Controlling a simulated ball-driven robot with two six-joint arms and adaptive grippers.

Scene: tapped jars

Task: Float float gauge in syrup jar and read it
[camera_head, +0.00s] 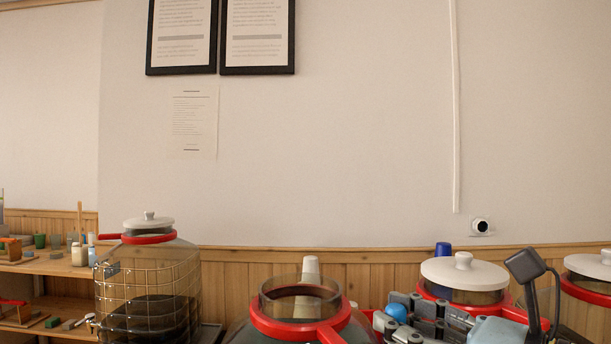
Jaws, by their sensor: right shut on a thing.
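My right gripper (412,318) is at the lower right, beside the open jar, with its fingers toward the left. It is shut on a light-blue rounded thing (396,312); the fingers hide much of it, and I cannot tell if it is the float gauge. An open glass jar (282,331) with a red collar (284,329) stands at the bottom middle, cut off by the picture edge. Its contents are hardly visible. I cannot tell which jar holds syrup. No gauge scale is readable. My left gripper is not in view.
A lidded jar in a wire cage (150,290) stands left, with dark contents. Lidded jars stand right, with white lids (464,276) (592,267). A white tapered thing (311,268) and a dark-blue one (443,248) rise behind. Shelves (45,266) with small items are far left.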

